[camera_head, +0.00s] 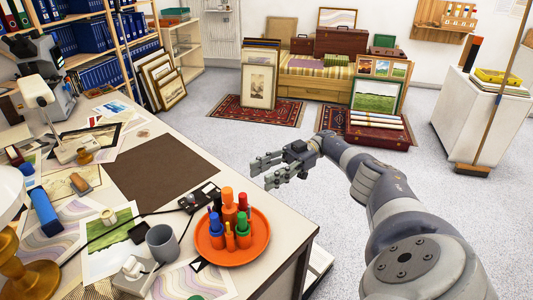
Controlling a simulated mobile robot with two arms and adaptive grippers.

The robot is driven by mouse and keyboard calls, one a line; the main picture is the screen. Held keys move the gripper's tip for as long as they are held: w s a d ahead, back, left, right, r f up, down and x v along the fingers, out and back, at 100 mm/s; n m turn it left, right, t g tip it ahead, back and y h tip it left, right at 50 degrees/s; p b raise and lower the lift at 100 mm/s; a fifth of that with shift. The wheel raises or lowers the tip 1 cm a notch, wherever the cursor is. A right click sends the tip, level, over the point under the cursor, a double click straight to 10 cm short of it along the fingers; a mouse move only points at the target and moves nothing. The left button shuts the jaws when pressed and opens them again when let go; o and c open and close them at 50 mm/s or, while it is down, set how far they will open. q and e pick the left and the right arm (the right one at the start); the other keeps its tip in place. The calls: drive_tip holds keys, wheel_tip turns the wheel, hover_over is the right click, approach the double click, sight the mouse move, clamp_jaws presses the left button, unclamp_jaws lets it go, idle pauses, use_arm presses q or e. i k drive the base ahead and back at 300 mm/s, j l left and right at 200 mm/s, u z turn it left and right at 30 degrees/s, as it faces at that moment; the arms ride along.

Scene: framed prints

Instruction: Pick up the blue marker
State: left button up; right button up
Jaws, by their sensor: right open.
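An orange round tray (262,245) sits near the front right corner of the desk. A blue marker (215,224) stands upright in it on the left side, among orange, green and red ones. My right gripper (262,172) is open and empty. It is above and beyond the desk's right edge, behind the tray in the picture, and apart from the markers. My left gripper is not in view.
A grey mug (162,243) stands left of the tray, with a dark device and cable behind. A brown mat (165,168) lies bare on the desk. A blue block-like object (45,212) lies at left. Open floor lies right of the desk.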

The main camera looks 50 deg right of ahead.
sight(214, 219)
drive_tip(key=l, duration=0.75)
drive_tip(key=k+l, duration=0.15)
drive_tip(key=l, duration=0.6)
